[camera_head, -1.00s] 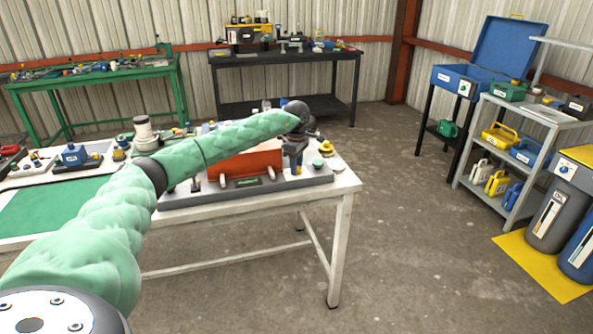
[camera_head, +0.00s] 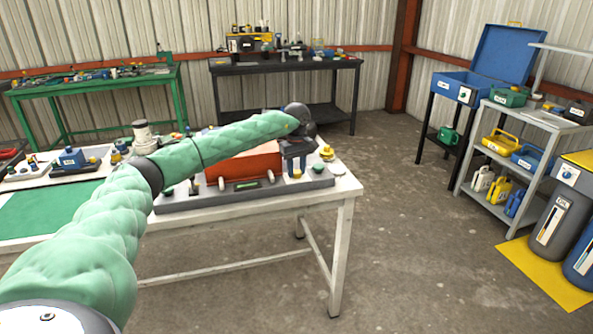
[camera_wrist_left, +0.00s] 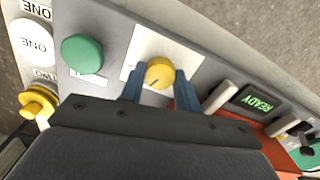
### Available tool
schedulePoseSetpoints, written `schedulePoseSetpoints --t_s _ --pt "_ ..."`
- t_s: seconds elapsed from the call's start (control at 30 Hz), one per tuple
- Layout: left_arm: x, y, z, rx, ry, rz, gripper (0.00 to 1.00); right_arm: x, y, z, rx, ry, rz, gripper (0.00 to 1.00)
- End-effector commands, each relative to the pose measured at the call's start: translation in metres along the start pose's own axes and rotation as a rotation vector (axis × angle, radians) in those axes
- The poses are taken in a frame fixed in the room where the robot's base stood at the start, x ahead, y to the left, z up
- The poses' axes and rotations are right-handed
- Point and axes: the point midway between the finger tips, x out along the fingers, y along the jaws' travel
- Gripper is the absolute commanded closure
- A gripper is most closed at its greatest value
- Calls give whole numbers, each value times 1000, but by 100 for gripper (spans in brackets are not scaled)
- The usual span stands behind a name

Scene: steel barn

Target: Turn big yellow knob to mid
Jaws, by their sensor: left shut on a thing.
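A round yellow knob (camera_wrist_left: 158,73) with a dark pointer line sits on a white plate in the left wrist view. My left gripper (camera_wrist_left: 158,84) is shut on it, with one blue finger on each side. The pointer line slants toward the lower left. In the head view, my left gripper (camera_head: 296,164) points down at the front right of the grey panel (camera_head: 225,199), and the yellow knob (camera_head: 297,175) shows just below it. A second yellow knob (camera_wrist_left: 38,104) stands at the left in the wrist view. My right gripper is out of view.
A green button (camera_wrist_left: 82,54) is left of the held knob. A READY display (camera_wrist_left: 257,102) and a pale handle (camera_wrist_left: 220,97) are to its right, beside an orange-red box (camera_head: 243,164). The white table (camera_head: 345,186) ends just right of the panel.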

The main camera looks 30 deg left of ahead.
Motion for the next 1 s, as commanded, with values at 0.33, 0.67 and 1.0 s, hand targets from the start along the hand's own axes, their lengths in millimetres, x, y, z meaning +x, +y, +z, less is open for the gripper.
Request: schedulePoseSetpoints --t_s 0.33,0.67,1.0 --pt "-2 0 -1 8 2 3 91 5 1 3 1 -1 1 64" --pt "-1 0 -1 8 1 2 46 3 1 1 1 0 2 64" --pt "-12 0 -1 8 1 2 46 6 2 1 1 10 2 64"
